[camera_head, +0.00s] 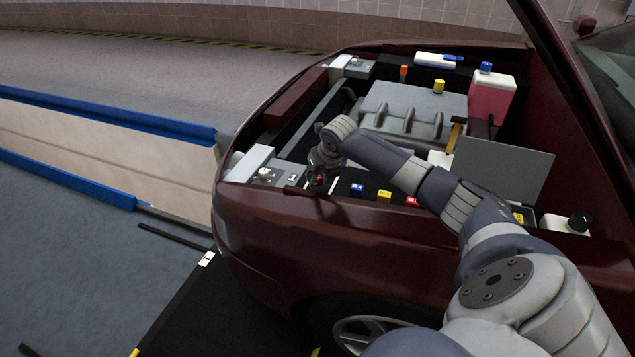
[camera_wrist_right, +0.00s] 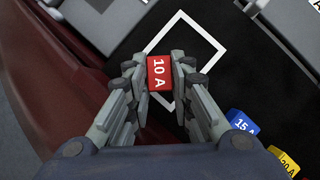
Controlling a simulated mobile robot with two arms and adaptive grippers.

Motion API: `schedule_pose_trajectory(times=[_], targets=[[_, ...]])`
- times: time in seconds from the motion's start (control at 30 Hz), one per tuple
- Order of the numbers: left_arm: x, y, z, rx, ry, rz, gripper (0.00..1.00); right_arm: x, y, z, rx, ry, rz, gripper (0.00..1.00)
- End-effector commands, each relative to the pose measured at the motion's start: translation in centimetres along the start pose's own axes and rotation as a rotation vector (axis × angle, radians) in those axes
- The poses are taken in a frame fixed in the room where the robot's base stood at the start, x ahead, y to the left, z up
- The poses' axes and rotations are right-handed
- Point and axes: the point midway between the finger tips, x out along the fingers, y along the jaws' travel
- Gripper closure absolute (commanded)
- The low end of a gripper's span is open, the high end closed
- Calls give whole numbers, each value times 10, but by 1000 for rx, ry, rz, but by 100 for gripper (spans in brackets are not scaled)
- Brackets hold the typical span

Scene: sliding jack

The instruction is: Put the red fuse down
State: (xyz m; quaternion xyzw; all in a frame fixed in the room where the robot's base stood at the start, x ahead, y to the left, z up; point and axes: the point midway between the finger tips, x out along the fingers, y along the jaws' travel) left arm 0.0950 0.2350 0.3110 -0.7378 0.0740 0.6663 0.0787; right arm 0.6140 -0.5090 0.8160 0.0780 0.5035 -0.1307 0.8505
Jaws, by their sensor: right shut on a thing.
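The red fuse, marked 10 A, is between the fingers of my right gripper (camera_wrist_right: 159,76) in the right wrist view, its red top (camera_wrist_right: 160,72) showing. Below and around it is a white square outline (camera_wrist_right: 200,31) on a black surface. The fuse overlaps the outline's left part in that view. I cannot tell whether it touches the surface. In the head view my right gripper (camera_head: 317,181) points down at the front left of the engine bay, beside part of the white outline (camera_head: 333,185). My left gripper is not in view.
Blue (camera_head: 356,189), yellow (camera_head: 384,195) and another red fuse (camera_head: 412,202) stand in a row to the right. The blue 15 A fuse (camera_wrist_right: 241,122) is near my right fingers. The car's dark red front edge (camera_head: 290,205) runs close in front. A grey engine block (camera_head: 400,105) lies behind.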

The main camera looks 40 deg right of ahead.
Motion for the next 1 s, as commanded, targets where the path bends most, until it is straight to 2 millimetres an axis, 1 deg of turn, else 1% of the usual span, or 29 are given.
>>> schedule_pose_trajectory(times=[0.03, 0.1, 0.2, 0.5, 0.53, 0.6, 0.8, 1.0], targets=[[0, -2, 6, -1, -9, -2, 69, 8, 0, -6, 1, 5, -1, 100], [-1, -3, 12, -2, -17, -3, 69, 15, 0, -9, 0, 2, -1, 100], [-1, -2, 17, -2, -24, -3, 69, 17, 0, -9, 0, 0, -1, 100], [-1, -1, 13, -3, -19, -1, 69, 20, 0, -12, 0, 1, -1, 100], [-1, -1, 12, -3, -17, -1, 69, 20, 0, -11, 0, 1, -1, 72], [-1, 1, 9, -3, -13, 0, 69, 20, 0, -11, 0, 1, -1, 59], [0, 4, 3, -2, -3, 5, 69, 20, 0, -11, 0, 1, -1, 59], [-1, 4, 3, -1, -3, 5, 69, 15, 0, -9, 0, -1, -1, 59]])
